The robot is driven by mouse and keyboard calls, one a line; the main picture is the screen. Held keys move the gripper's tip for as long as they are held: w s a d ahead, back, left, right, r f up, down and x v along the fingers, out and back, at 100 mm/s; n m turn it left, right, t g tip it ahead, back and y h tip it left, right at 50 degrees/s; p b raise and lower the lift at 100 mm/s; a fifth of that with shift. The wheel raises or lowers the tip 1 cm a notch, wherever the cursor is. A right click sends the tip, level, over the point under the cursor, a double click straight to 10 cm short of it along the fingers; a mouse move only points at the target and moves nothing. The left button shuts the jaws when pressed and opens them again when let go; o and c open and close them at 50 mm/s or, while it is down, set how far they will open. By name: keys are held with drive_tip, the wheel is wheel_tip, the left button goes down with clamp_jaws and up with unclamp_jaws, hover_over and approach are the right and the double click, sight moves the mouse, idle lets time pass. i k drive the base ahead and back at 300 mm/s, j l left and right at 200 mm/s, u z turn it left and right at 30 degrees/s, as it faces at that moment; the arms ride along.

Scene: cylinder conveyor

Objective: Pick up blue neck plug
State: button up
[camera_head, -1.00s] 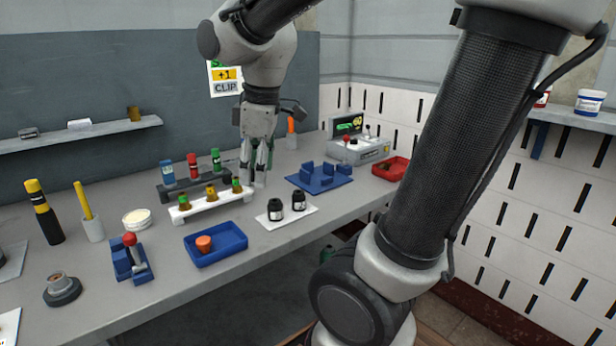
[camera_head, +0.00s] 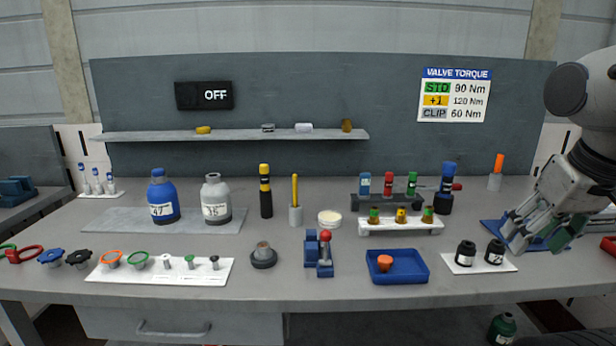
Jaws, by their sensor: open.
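No part stands out for certain as the blue neck plug. Three small blue-topped parts (camera_head: 97,181) stand on a small white plate at the far left back. A dark blue round knob (camera_head: 51,257) lies at the front left, and a blue bottle with a blue cap (camera_head: 162,197) stands behind it. My gripper (camera_head: 540,240) is open at the far right, over the blue fixture, far from these parts.
A grey bottle (camera_head: 215,199) stands by the blue one. Vial racks (camera_head: 400,227), a blue tray (camera_head: 398,268) with an orange part, and two black jars (camera_head: 466,253) lie between the left parts and my gripper. A shelf (camera_head: 235,135) runs above the bench.

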sight(159, 172)
drive_tip(key=i+j, duration=0.1)
drive_tip(key=j, duration=1)
drive_tip(key=i+j, duration=0.15)
drive_tip(key=j, duration=0.4)
drive_tip(key=i+j, duration=0.1)
drive_tip(key=j, duration=0.95)
drive_tip(key=i+j, duration=0.15)
drive_tip(key=j, duration=0.4)
